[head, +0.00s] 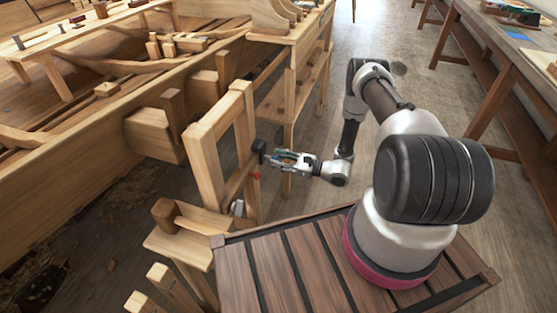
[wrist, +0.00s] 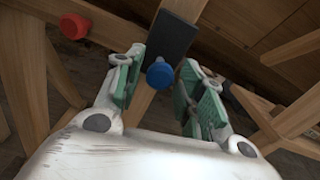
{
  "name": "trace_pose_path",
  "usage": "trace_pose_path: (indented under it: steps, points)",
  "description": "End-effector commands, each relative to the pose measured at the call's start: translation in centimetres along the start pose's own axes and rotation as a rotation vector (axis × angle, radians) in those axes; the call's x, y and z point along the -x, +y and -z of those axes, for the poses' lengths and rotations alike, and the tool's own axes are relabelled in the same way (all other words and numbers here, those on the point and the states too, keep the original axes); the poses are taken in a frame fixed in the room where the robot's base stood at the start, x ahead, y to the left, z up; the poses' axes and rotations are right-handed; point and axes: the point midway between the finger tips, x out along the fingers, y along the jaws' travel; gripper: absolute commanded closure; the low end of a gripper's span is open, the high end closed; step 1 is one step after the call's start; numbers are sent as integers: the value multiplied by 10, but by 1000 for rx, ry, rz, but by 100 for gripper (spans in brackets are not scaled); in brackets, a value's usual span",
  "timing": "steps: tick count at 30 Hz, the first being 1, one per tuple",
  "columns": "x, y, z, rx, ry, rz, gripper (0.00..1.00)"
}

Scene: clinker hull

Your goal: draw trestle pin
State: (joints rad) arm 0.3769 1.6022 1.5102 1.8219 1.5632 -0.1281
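A wooden trestle frame (head: 207,165) stands upright beside the hull. In the wrist view a blue knob-headed pin (wrist: 160,75) sits in front of a dark plate (wrist: 174,36) on the frame. A red knob-headed pin (wrist: 74,27) shows at upper left; it also shows on the frame in the head view (head: 256,176). I cannot tell which one is the trestle pin. My gripper (head: 277,157) is open, facing the frame. In the wrist view its green-padded fingers (wrist: 163,70) stand either side of the blue knob, with gaps showing. The pin shafts are hidden.
The planked hull (head: 70,190) runs along the left. A wooden bench (head: 290,75) stands behind the frame, and a low trestle stand (head: 190,222) in front. Long workbenches (head: 500,50) line the right.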

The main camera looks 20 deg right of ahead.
Motion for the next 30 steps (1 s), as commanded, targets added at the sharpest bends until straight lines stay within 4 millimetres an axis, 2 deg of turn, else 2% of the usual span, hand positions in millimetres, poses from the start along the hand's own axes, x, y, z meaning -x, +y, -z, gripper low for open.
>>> trace_pose_path:
  steps: [9,13,24,30]
  points:
    - [0,0,0,0,0,0,52]
    - [10,-1,0,-1,1,3,52]
    - [88,-1,0,0,0,5,52]
    - [115,0,0,0,0,2,52]
